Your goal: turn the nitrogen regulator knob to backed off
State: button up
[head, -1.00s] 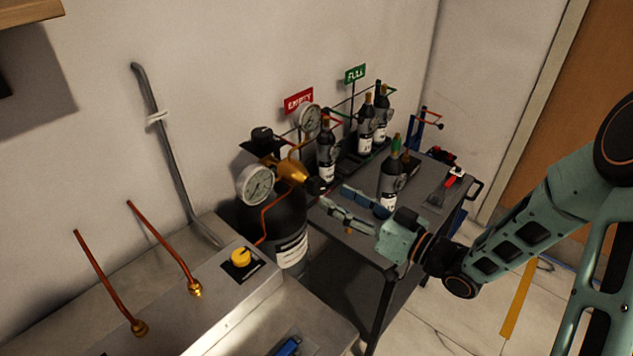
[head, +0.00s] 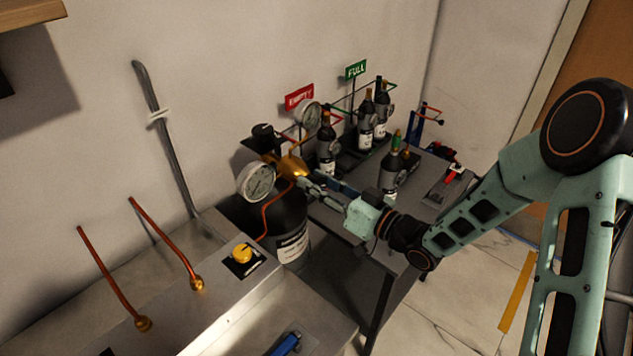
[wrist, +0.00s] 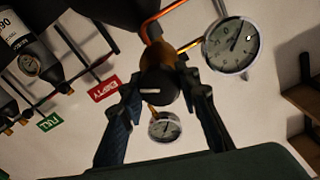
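The brass regulator (head: 291,165) sits on top of a large dark cylinder (head: 280,215). Its round black knob (wrist: 159,86) faces my wrist camera and has a short white mark, lying nearly level in that view. In the head view my fingers hide the knob. My gripper (head: 306,184) is at the front of the regulator. A white dial gauge (head: 257,181) and a second gauge (head: 309,116) are on the regulator.
A grey cart (head: 340,228) with several small dark bottles stands right of the cylinder. Red EMPTY (head: 299,97) and green FULL (head: 356,69) signs rise behind it.

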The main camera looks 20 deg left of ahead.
jog(key=c, duration=0.5)
